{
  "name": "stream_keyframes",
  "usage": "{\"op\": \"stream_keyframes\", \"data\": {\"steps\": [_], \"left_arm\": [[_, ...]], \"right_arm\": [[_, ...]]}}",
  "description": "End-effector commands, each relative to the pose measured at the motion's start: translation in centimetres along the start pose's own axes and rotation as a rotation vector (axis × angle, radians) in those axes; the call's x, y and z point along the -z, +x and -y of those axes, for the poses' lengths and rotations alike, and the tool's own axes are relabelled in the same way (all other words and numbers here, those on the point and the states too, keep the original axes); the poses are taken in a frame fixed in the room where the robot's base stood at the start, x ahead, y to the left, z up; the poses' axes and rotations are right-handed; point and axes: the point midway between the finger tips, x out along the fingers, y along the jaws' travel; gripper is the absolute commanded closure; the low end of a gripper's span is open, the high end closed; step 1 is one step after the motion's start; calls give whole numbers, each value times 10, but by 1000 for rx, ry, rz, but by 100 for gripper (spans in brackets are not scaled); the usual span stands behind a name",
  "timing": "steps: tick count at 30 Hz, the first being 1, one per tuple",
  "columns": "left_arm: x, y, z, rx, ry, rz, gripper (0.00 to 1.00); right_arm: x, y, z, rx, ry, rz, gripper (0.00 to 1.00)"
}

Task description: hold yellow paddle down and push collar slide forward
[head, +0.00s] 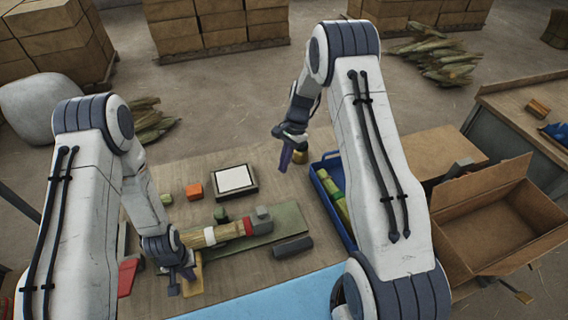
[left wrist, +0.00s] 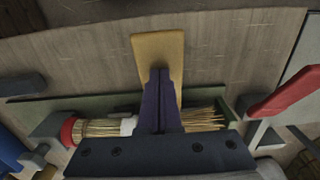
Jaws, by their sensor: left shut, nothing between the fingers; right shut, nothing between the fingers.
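The yellow paddle (head: 193,283) lies on the bench at the near left. My left gripper (head: 180,280) is shut just above or on it; contact is unclear. In the left wrist view the purple fingertips (left wrist: 158,80) overlap the paddle (left wrist: 158,52). The straw broom bundle (head: 208,236) lies on a green base (head: 285,218), with a red ring (head: 248,227) and grey block (head: 263,213) at its right end; either may be the collar slide. They also show in the left wrist view as red ring (left wrist: 68,131) and grey block (left wrist: 46,130). My right gripper (head: 285,158) is shut and empty above the far bench.
A dark grey bar (head: 293,247) lies right of the bundle. A red lever (head: 128,277) is left of the paddle. A white-topped tray (head: 235,180), orange block (head: 194,191) and blue bin (head: 322,180) stand farther back. An open cardboard box (head: 490,220) is at right.

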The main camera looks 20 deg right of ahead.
Motion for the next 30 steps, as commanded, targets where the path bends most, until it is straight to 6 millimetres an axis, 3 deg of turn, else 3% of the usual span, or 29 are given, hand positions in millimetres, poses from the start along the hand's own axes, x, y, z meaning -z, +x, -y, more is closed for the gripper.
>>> {"op": "stream_keyframes", "data": {"steps": [30], "left_arm": [[-1, -53, 0, 0, 0, 2, 100]], "right_arm": [[-14, -39, 0, 0, 0, 0, 100]]}}
